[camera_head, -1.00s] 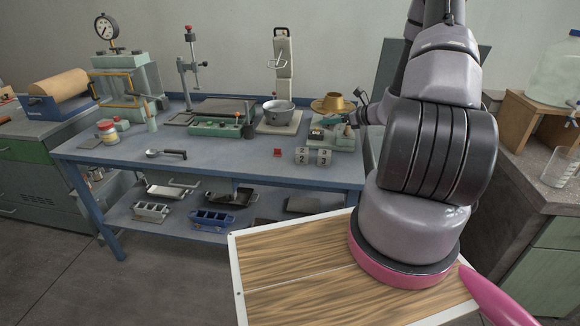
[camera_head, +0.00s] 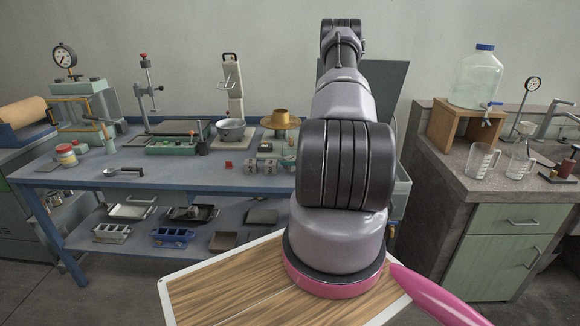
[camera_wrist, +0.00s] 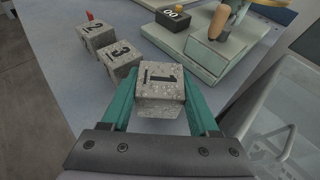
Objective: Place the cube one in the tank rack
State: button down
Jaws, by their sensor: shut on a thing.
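Cube one (camera_wrist: 161,88), a speckled grey concrete block marked 1, is between the teal fingers of my gripper (camera_wrist: 160,105) in the wrist view. The gripper is shut on it, with the bench top below. In the head view my arm hides the gripper and cube one. The wooden rack (camera_head: 440,128) stands on the right counter with a clear water tank (camera_head: 476,78) on top. Its space under the tank is open at the front. The rack is far to the right of my gripper.
Cubes two (camera_wrist: 95,36) and three (camera_wrist: 119,57) stand on the blue bench (camera_head: 190,180). A green scale (camera_wrist: 195,45) is beyond cube one. On the right counter (camera_head: 450,160) measuring jugs (camera_head: 482,160) stand near the rack, with a gauge and tap farther right.

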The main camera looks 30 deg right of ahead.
jog(key=shift+f, duration=0.9)
jog(key=c, duration=0.5)
grip_release()
jog(key=shift+f, duration=0.15)
jog(key=o, duration=0.4)
jog(key=shift+c, duration=0.2)
